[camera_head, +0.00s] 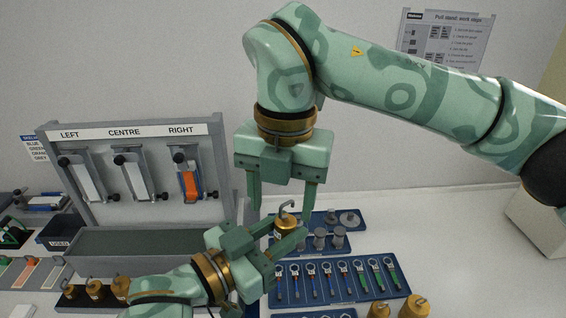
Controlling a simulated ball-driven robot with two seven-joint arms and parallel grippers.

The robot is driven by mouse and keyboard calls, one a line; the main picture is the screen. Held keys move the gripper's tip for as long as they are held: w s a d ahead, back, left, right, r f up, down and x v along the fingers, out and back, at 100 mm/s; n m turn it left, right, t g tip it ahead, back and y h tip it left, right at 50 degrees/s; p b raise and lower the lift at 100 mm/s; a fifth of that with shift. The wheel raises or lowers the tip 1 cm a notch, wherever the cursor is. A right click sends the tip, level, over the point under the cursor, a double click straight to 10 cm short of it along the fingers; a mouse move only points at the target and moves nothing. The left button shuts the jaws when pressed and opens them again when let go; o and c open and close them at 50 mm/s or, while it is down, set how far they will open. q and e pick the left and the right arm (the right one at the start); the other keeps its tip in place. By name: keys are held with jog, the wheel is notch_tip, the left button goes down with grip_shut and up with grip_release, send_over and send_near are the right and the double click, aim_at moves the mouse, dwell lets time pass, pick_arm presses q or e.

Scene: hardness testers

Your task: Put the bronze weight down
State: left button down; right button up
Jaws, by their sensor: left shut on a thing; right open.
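The bronze weight (286,224) has a grey hook on top and stands upright between the fingers of my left gripper (288,234), which is shut on it. The weight is held in the air in front of the blue trays. My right gripper (282,206) comes down from above and is open. Its two fingers hang on either side of the hook, apart from it. The lower part of the weight is hidden by my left fingers.
A test stand (137,131) marked LEFT, CENTRE, RIGHT is at left. A dark rack (70,302) holds bronze weights at front left. Blue trays hold grey weights and hook tools (346,270). Loose bronze weights (415,306) stand at front right. White table (440,240) is clear at right.

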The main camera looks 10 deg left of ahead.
jog(key=shift+a+f, duration=0.1)
jog(key=shift+f, duration=1.3)
pick_arm(q)
jog(key=shift+s, duration=0.1)
pick_arm(e)
grip_shut()
pick_arm(q)
jog(key=c, duration=1)
grip_release()
